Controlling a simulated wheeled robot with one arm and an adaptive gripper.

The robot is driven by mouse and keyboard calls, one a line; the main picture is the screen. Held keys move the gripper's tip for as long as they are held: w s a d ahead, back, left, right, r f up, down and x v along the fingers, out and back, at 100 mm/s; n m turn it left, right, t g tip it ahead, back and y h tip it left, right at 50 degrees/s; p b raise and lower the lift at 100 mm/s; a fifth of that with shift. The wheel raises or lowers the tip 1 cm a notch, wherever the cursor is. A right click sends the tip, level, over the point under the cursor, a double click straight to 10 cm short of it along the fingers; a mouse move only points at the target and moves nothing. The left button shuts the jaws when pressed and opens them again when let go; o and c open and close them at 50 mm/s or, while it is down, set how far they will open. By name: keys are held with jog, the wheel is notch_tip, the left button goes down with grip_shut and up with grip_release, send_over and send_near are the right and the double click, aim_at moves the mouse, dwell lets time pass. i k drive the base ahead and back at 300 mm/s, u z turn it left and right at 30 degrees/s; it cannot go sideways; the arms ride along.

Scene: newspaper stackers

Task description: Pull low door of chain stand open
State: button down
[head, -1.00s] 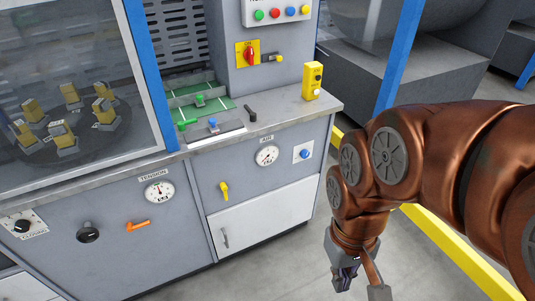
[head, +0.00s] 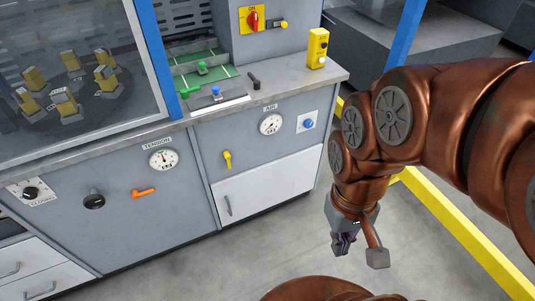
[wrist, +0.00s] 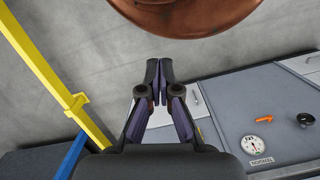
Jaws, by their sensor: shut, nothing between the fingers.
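The low door (head: 268,188) is a white panel at the lower right of the grey stand (head: 185,185), and it looks shut. Its dark upright handle (head: 229,205) sits near the panel's left edge. My gripper (head: 341,245) hangs to the right of the door over the floor, apart from it. In the wrist view my gripper (wrist: 159,66) has its fingertips together with nothing between them.
A yellow rail (head: 440,215) runs along the floor at right. Above the door are a yellow lever (head: 227,160) and the AIR gauge (head: 270,124). White drawers (head: 40,272) with handles are at lower left. The floor (head: 200,265) in front of the stand is clear.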

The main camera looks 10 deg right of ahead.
aim_at(239, 196)
jog(key=u, duration=0.65)
jog(key=k, duration=0.85)
jog(key=u, duration=0.95)
jog(key=k, duration=0.4)
jog(key=z, duration=0.2)
jog(key=i, duration=0.85)
jog(key=u, duration=0.35)
